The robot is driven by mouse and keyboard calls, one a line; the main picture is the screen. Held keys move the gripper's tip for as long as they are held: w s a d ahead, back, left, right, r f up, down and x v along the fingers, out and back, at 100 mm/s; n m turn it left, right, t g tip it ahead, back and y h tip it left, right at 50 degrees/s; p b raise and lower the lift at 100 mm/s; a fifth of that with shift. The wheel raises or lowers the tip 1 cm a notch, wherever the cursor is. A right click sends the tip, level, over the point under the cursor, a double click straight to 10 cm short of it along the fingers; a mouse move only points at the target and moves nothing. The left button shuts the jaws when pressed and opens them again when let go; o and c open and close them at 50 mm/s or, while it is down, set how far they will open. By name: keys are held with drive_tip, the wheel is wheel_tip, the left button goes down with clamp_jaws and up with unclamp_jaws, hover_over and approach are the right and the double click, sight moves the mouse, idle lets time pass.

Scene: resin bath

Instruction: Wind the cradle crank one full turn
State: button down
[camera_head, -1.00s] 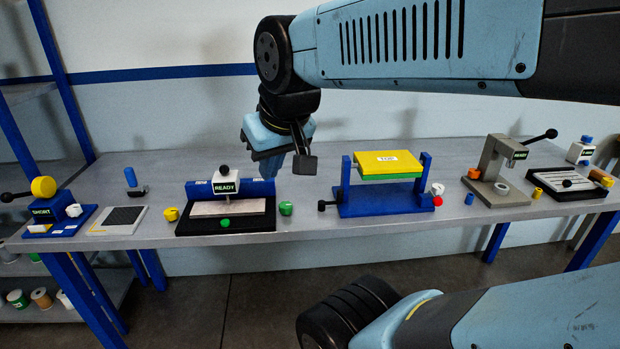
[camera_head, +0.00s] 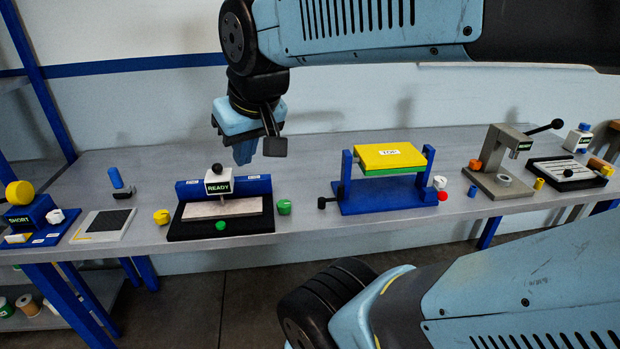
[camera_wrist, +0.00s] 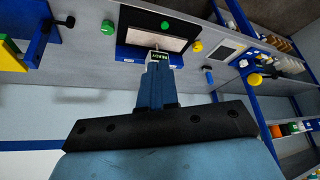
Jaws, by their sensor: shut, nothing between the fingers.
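The cradle has a blue frame (camera_head: 384,205) with two uprights that carry a flat yellow-topped, green-edged block (camera_head: 389,158) labelled "TOP", lying level. Its crank has a black knob (camera_head: 322,202) at the low left side of the frame. In the wrist view the cradle's blue upright (camera_wrist: 38,22) and the black crank knob (camera_wrist: 70,21) show at the upper left. My gripper (camera_head: 243,153) is shut and empty, pointing down above the back of the bench, left of the cradle and behind the READY press. In the wrist view its blue fingers (camera_wrist: 155,82) are together. It is apart from the crank.
A black-based READY station (camera_head: 222,223) with a knob stands left of the cradle, with a green knob (camera_head: 284,207) between them. A white knob (camera_head: 439,182) and red button (camera_head: 443,194) are at the cradle's right. A grey press (camera_head: 495,165) stands farther right. Bare bench lies behind.

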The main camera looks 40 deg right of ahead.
drive_tip(key=w+d+f+m+g+h, duration=0.1)
drive_tip(key=w+d+f+m+g, duration=0.35)
drive_tip(key=w+d+m, duration=0.35)
drive_tip(key=w+d+f+m+g+h, duration=0.1)
drive_tip(key=w+d+f+m+g, duration=0.2)
drive_tip(key=w+d+f+m, duration=0.45)
drive_tip(key=w+d+f+m+g+h, duration=0.1)
drive_tip(key=w+d+f+m+g, duration=0.15)
drive_tip(key=d, duration=0.35)
drive_tip(key=w+d+f+m+g+h, duration=0.1)
drive_tip(key=d+f+m+g, duration=0.15)
drive_tip(key=d, duration=0.35)
drive_tip(key=shift+n+t, duration=0.25)
drive_tip(key=shift+t, duration=0.1)
drive_tip(key=x, duration=1)
drive_tip(key=shift+w+f, duration=0.1)
drive_tip(key=shift+w, duration=0.05)
drive_tip(key=shift+s+a, duration=0.15)
drive_tip(key=shift+s, duration=1.7)
drive_tip(key=shift+s, duration=0.1)
